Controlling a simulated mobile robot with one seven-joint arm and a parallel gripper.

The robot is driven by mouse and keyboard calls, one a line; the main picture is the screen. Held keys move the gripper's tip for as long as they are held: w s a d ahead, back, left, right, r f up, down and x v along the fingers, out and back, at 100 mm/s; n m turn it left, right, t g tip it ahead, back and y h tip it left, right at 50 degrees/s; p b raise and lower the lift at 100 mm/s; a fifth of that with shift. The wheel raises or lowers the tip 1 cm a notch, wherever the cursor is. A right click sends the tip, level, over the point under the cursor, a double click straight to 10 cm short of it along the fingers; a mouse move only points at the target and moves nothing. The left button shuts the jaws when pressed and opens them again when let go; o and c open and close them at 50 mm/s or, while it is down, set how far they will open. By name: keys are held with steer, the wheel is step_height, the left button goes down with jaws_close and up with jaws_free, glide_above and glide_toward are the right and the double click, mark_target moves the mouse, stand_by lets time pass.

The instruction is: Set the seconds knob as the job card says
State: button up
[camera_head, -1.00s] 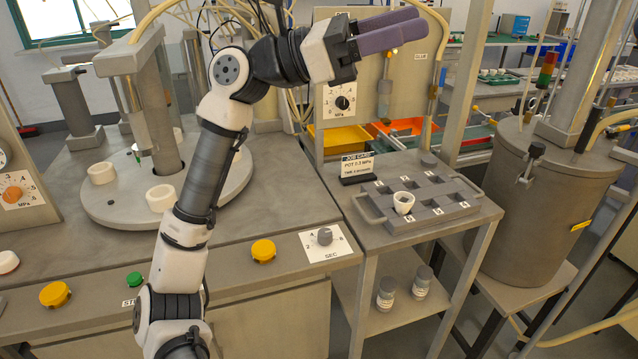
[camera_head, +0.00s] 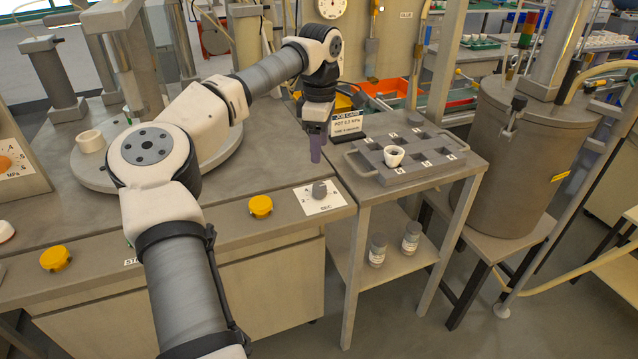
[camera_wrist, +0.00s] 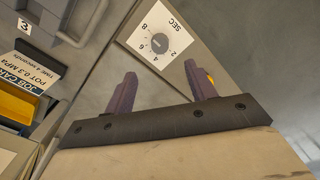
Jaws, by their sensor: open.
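The seconds knob (camera_head: 319,189) is a small grey knob on a white SEC dial plate (camera_head: 331,203) at the bench's front right corner. In the wrist view the knob (camera_wrist: 158,43) sits amid the numbers 2, 4, 6 and 8; I cannot tell its setting surely. The job card (camera_head: 346,124) stands behind; in the wrist view the card (camera_wrist: 36,66) reads POT 0.3 MPa, TIME 4 seconds. My gripper (camera_head: 316,152) points down above and behind the knob, apart from it. In the wrist view its purple fingers (camera_wrist: 160,75) are open and empty.
A yellow button (camera_head: 261,207) is left of the dial, another (camera_head: 55,258) further left. A side table right of the bench holds a grey tray (camera_head: 376,172) with a white cup (camera_head: 394,156). A large grey pot (camera_head: 517,160) stands further right.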

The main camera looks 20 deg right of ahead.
mark_target(320, 186)
step_height(320, 186, down, 11)
steer(key=shift+f+p, duration=0.15)
steer(key=shift+p, duration=0.55)
steer(key=shift+c, duration=0.5)
steer(key=c, duration=0.9)
